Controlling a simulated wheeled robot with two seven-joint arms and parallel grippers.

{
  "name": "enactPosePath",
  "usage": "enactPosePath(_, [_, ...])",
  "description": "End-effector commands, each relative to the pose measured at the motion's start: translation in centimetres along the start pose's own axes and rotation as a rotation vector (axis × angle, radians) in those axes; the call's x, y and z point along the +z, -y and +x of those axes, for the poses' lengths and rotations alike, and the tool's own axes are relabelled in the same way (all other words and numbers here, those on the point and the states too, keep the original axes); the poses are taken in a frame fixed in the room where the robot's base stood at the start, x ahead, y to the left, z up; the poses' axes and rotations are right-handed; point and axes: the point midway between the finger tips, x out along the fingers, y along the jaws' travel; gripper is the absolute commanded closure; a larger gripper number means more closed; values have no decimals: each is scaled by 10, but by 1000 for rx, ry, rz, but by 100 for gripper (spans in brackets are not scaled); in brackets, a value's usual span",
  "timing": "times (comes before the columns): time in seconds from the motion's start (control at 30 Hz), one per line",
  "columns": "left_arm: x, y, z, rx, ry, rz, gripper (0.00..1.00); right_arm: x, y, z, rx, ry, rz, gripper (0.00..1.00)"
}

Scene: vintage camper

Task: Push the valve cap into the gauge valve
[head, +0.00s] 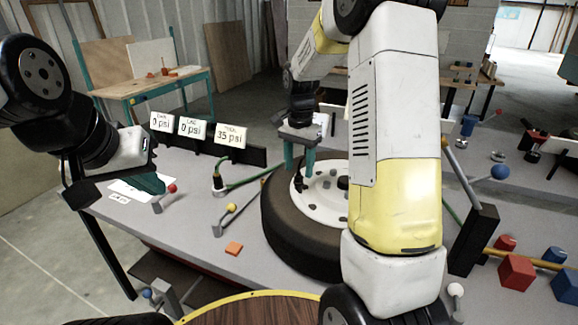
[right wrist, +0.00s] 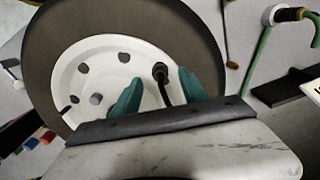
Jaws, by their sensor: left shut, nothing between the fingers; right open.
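A tire (head: 283,235) with a white rim (head: 325,203) lies on the grey bench. A dark upright stem with a round top (right wrist: 160,71) rises from the rim. My right gripper (head: 299,172) is open above the rim. In the right wrist view its teal fingers (right wrist: 160,80) appear on either side of the stem, with gaps; I cannot tell its depth between them. A dark fitting on a pale base (head: 218,184) with a green hose stands left of the tire. I cannot tell which small part is the valve cap or gauge valve. My left gripper (head: 150,184) is shut and empty over the bench's left end.
Signs behind the bench read 0, 0 and 35 psi (head: 231,136). Levers with red (head: 171,188) and yellow (head: 231,208) knobs stand left of the tire. Red (head: 516,272) and blue blocks are at right. My right arm hides part of the tire.

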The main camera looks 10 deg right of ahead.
Motion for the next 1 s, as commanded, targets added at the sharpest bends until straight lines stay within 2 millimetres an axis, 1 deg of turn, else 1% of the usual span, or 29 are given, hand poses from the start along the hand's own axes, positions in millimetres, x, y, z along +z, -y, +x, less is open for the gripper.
enactPosePath(0.03, [0,0,0,0,0,0,100,-1,1,-11,-5,-4,0,49])
enactPosePath(0.1, [0,0,0,0,0,0,100,0,1,-22,-3,-3,-1,49])
enactPosePath(0.2, [0,0,0,0,0,0,100,0,1,-36,-3,-2,-1,49])
enactPosePath(0.3, [0,0,0,0,0,0,100,0,1,-43,-1,-1,-1,49])
enactPosePath(0.4, [0,0,0,0,0,0,100,0,0,-46,0,0,-1,49])
enactPosePath(0.67, [0,0,0,0,0,0,100,0,0,-47,0,0,-1,49])
enactPosePath(0.73, [0,0,0,0,0,0,100,2,-2,-50,-7,-2,-8,49])
enactPosePath(0.77, [0,0,0,0,0,0,100,3,-3,-53,-14,-5,-16,49])
enactPosePath(0.87, [0,0,0,0,0,0,100,14,-13,-70,-53,-19,-69,49])
enactPosePath(0.97, [0,0,0,0,0,0,100,34,-32,-96,-118,-48,-160,49])
enactPosePath(1.0, [0,0,0,0,0,0,100,44,-40,-106,-146,-64,-203,49])
